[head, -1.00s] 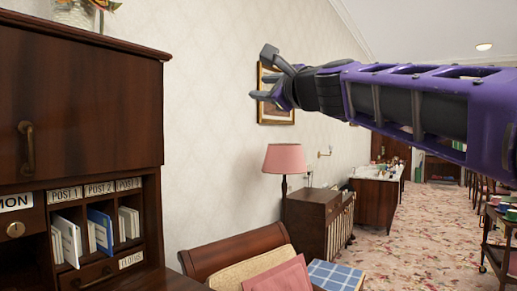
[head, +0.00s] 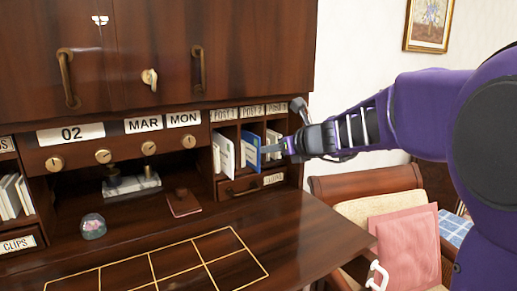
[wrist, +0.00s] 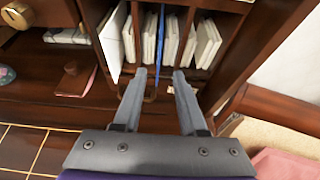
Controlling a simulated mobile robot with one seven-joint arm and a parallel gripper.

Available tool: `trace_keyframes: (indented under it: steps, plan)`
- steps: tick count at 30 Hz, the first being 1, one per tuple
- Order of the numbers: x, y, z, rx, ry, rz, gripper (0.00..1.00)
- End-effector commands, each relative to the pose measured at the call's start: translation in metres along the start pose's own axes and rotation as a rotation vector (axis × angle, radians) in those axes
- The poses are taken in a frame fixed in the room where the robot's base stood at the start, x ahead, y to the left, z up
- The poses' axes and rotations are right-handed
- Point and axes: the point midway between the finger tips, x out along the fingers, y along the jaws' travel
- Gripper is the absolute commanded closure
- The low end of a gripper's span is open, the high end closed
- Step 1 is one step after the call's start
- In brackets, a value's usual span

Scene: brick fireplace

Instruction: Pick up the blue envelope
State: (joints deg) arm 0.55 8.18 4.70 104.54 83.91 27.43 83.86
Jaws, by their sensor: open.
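The blue envelope (head: 252,150) stands upright in the POST 2 slot of the desk's pigeonholes, its front part sticking out. In the wrist view the blue envelope (wrist: 161,40) shows as a thin edge, lined up with the gap between my fingers. My gripper (head: 274,148) is in front of the slots, close to the envelope. In the wrist view my gripper (wrist: 160,74) is open and empty, one fingertip on each side of the envelope's line. I cannot tell whether the fingertips touch it.
White envelopes (head: 225,152) stick out of the POST 1 slot at left, and more stand in POST 3. Wooden dividers bound the slots. The desktop (head: 310,225) below is mostly clear.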

Motion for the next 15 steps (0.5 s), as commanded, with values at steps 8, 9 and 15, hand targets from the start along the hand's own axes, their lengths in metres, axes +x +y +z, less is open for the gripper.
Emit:
trace_keyframes:
  steps: [8, 9, 15]
  plan:
    - [0.049, 0.000, -0.001, -0.001, 0.002, 0.000, 0.59]
    - [0.052, 0.000, 0.000, -0.001, 0.001, 0.000, 0.59]
    - [0.066, 0.001, 0.002, -0.002, 0.001, 0.000, 0.59]
